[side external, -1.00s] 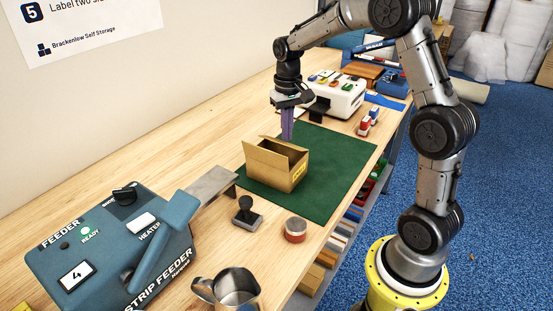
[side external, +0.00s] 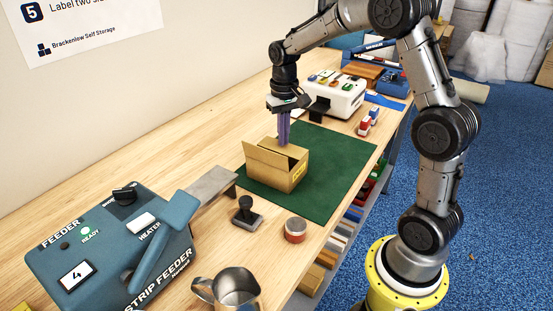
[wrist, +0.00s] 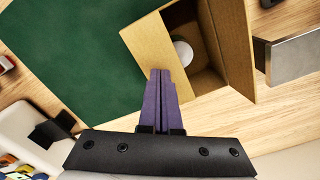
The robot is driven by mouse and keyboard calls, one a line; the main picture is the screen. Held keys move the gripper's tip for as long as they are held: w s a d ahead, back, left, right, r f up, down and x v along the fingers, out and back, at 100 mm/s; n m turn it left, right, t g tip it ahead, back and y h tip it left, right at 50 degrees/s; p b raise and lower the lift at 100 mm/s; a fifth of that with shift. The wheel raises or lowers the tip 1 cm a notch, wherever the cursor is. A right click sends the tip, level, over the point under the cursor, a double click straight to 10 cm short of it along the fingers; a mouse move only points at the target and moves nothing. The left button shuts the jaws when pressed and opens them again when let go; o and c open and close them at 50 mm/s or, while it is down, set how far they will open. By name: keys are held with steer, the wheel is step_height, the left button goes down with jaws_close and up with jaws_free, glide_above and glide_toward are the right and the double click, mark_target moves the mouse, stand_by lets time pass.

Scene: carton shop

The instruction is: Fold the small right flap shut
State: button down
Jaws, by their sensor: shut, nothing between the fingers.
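The open brown carton (side external: 272,175) stands on the green mat, with a yellow label on its near right side. A long flap (side external: 263,157) stands up along its left side. The small right flap (side external: 294,152) appears tipped inward over the right part of the opening. In the wrist view a pale small flap (wrist: 151,42) partly covers the opening. My gripper (side external: 284,144) is shut, its purple fingers pointing down at the carton's far edge. In the wrist view its tips (wrist: 158,71) are at that flap's edge; contact is unclear. A round white item (wrist: 184,53) lies inside.
The green mat (side external: 330,185) is clear right of the carton. A stamp (side external: 245,211), a round tin (side external: 295,229) and a metal plate (side external: 208,187) lie nearer the camera. A white machine (side external: 338,95) stands behind my gripper.

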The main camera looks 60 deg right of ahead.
step_height(320, 180, up, 7)
stand_by(0.7)
steer(key=shift+a, duration=0.1)
steer(key=s+a+r+n+t, duration=0.3)
steer(key=s+a+r+t, duration=0.1)
steer(key=s+a+r, duration=0.6)
steer(key=s+a+f+n+t, duration=0.1)
steer(key=s+a+f+n, duration=0.1)
steer(key=s+f, duration=0.5)
steer(key=s+n, duration=0.1)
steer(key=s, duration=0.5)
steer(key=shift+a+f+t, duration=0.2)
steer(key=shift+f+t, duration=0.1)
